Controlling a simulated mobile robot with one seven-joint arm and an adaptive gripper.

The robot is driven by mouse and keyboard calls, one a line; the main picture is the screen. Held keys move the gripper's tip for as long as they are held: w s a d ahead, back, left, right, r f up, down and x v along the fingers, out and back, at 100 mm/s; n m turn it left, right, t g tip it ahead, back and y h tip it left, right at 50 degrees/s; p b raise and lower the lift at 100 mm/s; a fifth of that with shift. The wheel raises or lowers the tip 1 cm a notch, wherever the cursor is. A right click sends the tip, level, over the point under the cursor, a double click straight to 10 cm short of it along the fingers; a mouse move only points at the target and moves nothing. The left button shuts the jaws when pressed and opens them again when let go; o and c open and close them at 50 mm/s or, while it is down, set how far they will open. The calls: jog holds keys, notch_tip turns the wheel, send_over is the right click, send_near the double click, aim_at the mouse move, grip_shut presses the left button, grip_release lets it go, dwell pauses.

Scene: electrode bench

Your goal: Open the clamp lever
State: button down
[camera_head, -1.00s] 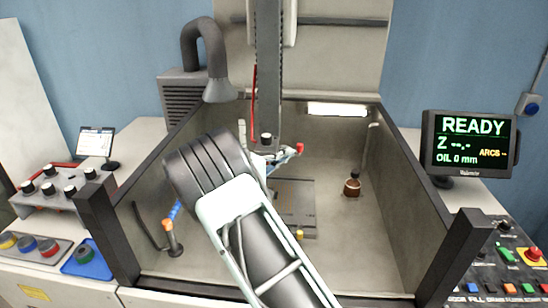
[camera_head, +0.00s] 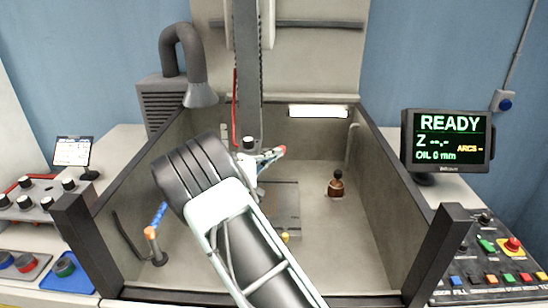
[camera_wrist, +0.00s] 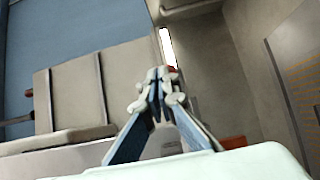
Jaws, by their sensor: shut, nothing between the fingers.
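The clamp lever shows as a small red tip (camera_head: 281,150) beside the lower end of the machine's vertical column, inside the tank. My gripper (camera_head: 273,156) is at this red tip, with its fingers pointing up and right. In the wrist view my gripper (camera_wrist: 159,75) has its fingertips together with nothing seen between them. A bit of red (camera_wrist: 171,69) shows just behind the fingertips, mostly hidden by them. I cannot tell whether the fingers touch the lever. The rest of the lever and the clamp body are hidden.
The dark vertical column (camera_head: 246,80) hangs above the tank. A grey plate (camera_head: 285,205) lies on the tank floor. Tank walls (camera_head: 385,215) flank my arm.

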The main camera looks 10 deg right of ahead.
jog(key=shift+d+f+b, duration=0.15)
jog(key=shift+d+b, duration=0.1)
jog(key=shift+b, duration=0.55)
jog(key=b+x, duration=0.2)
jog(key=b, duration=0.4)
jog(key=shift+w+d+b, duration=0.1)
jog(key=shift+d+b, duration=0.25)
jog(key=shift+d, duration=0.05)
jog(key=shift+w, duration=0.1)
